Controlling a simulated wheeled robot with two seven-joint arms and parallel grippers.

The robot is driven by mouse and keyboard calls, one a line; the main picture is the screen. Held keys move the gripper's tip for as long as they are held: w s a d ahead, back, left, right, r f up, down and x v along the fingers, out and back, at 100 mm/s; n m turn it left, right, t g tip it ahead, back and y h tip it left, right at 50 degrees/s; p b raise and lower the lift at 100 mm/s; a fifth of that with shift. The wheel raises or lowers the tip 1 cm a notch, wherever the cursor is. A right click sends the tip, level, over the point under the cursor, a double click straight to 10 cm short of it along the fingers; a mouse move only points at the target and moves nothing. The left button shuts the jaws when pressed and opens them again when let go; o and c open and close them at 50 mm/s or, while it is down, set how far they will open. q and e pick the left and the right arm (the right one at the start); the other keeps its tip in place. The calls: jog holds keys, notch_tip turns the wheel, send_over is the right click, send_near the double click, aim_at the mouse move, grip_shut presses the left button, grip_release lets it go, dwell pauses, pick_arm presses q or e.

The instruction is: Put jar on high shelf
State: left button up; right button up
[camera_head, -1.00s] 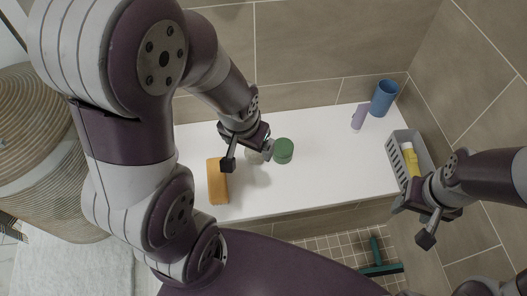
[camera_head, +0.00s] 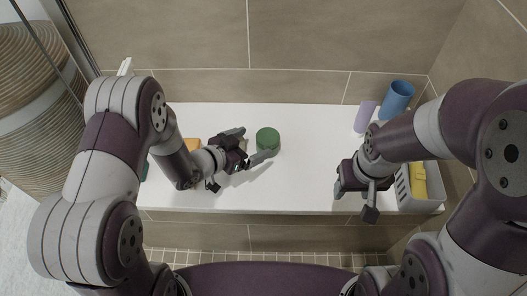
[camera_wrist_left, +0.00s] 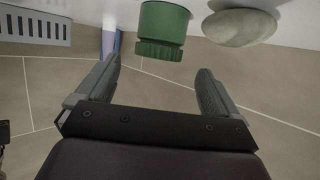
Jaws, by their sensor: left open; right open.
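The green jar (camera_head: 267,139) stands on the white ledge, near its middle. It also shows at the top of the left wrist view (camera_wrist_left: 163,25), ahead of the fingers and roughly between their lines. My left gripper (camera_head: 253,146) is open and empty, just left of the jar, with its fingers pointing towards it. Its two fingers show apart in the left wrist view (camera_wrist_left: 157,75). My right gripper (camera_head: 354,203) is open and empty over the ledge's front right part. I cannot make out a separate high shelf in these views.
The white ledge (camera_head: 310,150) is bare between the jar and my right arm. A blue cup (camera_head: 397,97), a purple bottle (camera_head: 365,116) and a grey basket (camera_head: 427,205) with a yellow item (camera_head: 419,180) stand at the right. A grey rounded object (camera_wrist_left: 240,28) is near the jar.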

aim_at(264, 140)
pick_arm(q)
jog(key=b+x, duration=0.1)
jog(key=x, duration=0.2)
jog(key=b+x, duration=0.2)
jog(key=x, duration=0.1)
jog(key=shift+d+f, duration=0.3)
jog(key=shift+f, duration=0.1)
jog(key=shift+w+d, duration=0.15)
jog(key=shift+w, duration=0.1)
jog(key=shift+r, duration=0.15)
jog(key=c, duration=1.3)
